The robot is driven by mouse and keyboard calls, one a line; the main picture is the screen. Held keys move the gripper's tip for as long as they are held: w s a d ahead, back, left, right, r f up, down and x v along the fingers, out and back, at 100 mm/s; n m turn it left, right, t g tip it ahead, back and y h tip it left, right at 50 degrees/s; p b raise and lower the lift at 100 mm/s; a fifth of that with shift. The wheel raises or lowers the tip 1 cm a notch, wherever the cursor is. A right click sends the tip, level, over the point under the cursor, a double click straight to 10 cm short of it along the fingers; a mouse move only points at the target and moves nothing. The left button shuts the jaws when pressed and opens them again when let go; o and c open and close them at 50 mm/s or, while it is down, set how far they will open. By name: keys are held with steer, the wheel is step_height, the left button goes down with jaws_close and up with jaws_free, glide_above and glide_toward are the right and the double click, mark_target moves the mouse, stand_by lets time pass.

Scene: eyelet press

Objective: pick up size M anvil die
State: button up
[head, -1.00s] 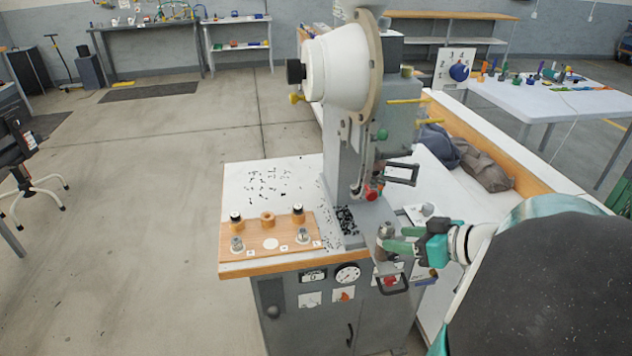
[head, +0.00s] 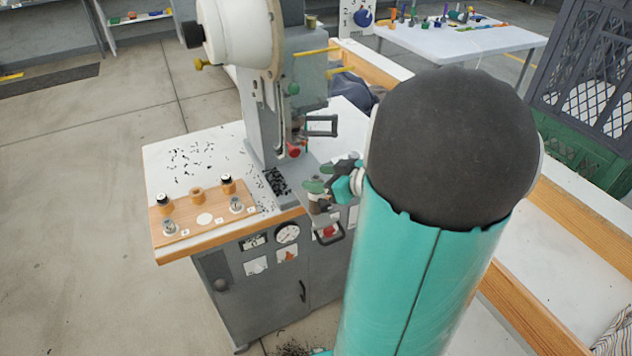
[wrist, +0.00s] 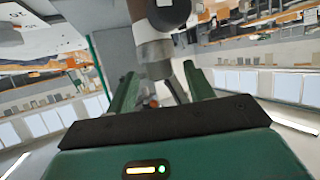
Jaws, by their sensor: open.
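My gripper (head: 317,187) is open at the front right of the press, its green fingers beside a grey metal cylinder (head: 318,206). In the wrist view a grey-brown cylinder (wrist: 153,58) with a dark end shows between the open green fingers of my gripper (wrist: 158,90); I cannot tell if they touch it. The wooden die board (head: 185,237) holds a metal die at its front left (head: 170,228) and another at its front right (head: 236,205), with a bare white disc (head: 205,219) between them. Size labels are too small to read, so I cannot tell which die is M.
The press (head: 258,110) rises beside my gripper, with a black handle frame (head: 321,125) and red part (head: 294,151) close above. Small dark eyelets lie scattered on the white top (head: 225,140). Two black-topped pieces and a wooden ring stand on the board's back row.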

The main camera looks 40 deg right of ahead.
mark_target(315, 176)
steer(key=x, duration=0.3)
steer(key=shift+w+a+f, duration=0.1)
steer(key=shift+w, duration=0.1)
jaws_close()
steer(key=shift+r, duration=0.2)
